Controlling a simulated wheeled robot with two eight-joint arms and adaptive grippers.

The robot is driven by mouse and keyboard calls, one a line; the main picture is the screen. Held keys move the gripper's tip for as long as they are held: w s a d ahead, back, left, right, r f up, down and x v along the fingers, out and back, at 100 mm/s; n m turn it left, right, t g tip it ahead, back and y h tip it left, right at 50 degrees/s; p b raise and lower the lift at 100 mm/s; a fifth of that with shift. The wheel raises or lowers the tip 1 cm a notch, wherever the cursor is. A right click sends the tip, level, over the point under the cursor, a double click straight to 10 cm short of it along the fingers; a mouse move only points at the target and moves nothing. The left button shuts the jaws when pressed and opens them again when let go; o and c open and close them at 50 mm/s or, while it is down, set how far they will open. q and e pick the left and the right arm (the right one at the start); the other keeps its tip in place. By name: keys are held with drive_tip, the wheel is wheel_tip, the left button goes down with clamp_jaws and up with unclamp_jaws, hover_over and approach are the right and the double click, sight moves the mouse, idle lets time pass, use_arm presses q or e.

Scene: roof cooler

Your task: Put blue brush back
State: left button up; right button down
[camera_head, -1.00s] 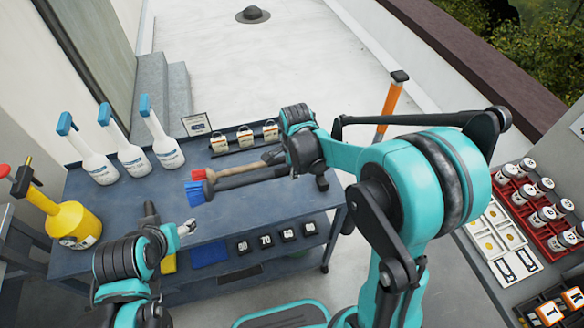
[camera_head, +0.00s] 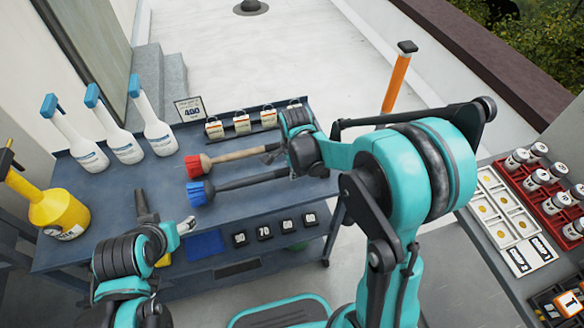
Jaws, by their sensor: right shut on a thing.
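The blue brush (camera_head: 235,184) has blue bristles and a long black handle. It points left over the blue-grey cart (camera_head: 110,200), with its handle end in my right gripper (camera_head: 296,170). The gripper is shut on that handle; its fingertips are mostly hidden by its own body. A red brush (camera_head: 225,157) with a wooden handle lies just behind it, nearly parallel, bristles also to the left. My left gripper (camera_head: 186,226) is over the cart's front edge, apart from both brushes.
Several white spray bottles with blue heads (camera_head: 122,140) stand at the cart's left, beside a yellow sprayer (camera_head: 58,212). Padlock-like tagged items (camera_head: 242,124) line the back edge. An orange post (camera_head: 396,82) rises behind my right arm. A side table (camera_head: 480,240) holds a red rack (camera_head: 548,195).

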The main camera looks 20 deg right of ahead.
drive_tip(key=shift+f+b, duration=0.3)
drive_tip(key=shift+f, duration=0.35)
drive_tip(key=c, duration=1.3)
unclamp_jaws()
drive_tip(key=shift+o, duration=0.2)
wheel_tip(320, 180, up, 12)
drive_tip(key=s, duration=0.2)
drive_tip(key=s+d+n+t, duration=0.2)
drive_tip(key=s+n+t, duration=0.3)
drive_tip(key=s+n, duration=1)
drive_tip(key=n, duration=0.2)
drive_tip(key=shift+d+r+n, duration=0.3)
drive_tip(key=shift+d+r, duration=0.05)
drive_tip(key=shift+d, duration=0.05)
